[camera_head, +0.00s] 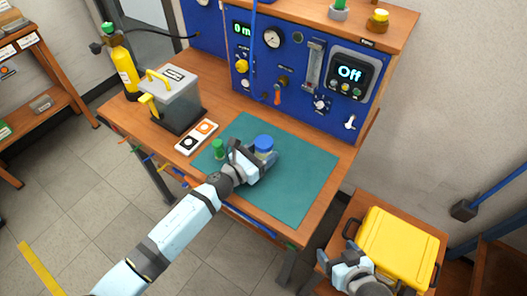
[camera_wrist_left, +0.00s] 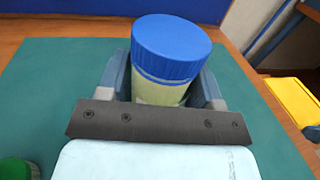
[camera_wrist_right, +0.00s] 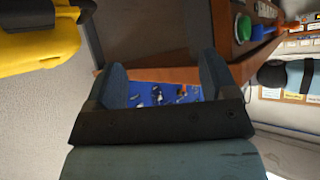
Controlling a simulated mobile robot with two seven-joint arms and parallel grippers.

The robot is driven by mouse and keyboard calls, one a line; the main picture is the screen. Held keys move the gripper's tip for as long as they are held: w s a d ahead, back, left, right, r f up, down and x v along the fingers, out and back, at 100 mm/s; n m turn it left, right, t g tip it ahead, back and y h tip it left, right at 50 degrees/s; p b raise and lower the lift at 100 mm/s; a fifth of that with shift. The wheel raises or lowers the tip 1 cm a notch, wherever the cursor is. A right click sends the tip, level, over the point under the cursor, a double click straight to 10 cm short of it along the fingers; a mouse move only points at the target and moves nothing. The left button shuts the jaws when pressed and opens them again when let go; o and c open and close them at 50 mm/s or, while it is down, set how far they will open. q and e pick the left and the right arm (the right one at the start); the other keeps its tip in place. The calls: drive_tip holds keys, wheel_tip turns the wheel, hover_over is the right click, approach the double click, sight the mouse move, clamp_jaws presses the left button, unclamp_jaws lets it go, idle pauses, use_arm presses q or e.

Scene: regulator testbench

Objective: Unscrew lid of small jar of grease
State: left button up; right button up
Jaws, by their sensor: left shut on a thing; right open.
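A jar (camera_wrist_left: 160,92) with a pale body and a ribbed blue lid (camera_wrist_left: 171,46) stands upright on the green mat (camera_head: 300,180). The blue lid also shows in the head view (camera_head: 264,143). My left gripper (camera_head: 252,158) is shut on the jar's body, one finger on each side, below the lid. The fingers cover part of the body. A second, smaller item with a green lid (camera_head: 217,146) stands on the mat left of my left gripper. My right gripper (camera_head: 340,257) is open and empty beside the yellow case, with nothing between its fingers in the right wrist view (camera_wrist_right: 163,88).
A yellow case (camera_head: 397,243) lies on a side table at the lower right. A blue instrument panel (camera_head: 300,70) backs the workbench. A grey box (camera_head: 172,98) and a switch strip (camera_head: 197,136) stand left of the mat. The mat's right part is clear.

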use_arm(q)
drive_tip(key=shift+w+r, duration=0.1)
drive_tip(key=shift+r, duration=0.25)
wheel_tip(320, 180, up, 19)
drive_tip(key=p, duration=0.8)
drive_tip(key=shift+r, duration=0.15)
drive_tip(key=o, duration=0.4)
drive_tip(key=c, duration=0.6)
drive_tip(key=shift+o, duration=0.2)
drive_tip(key=shift+p, duration=0.3)
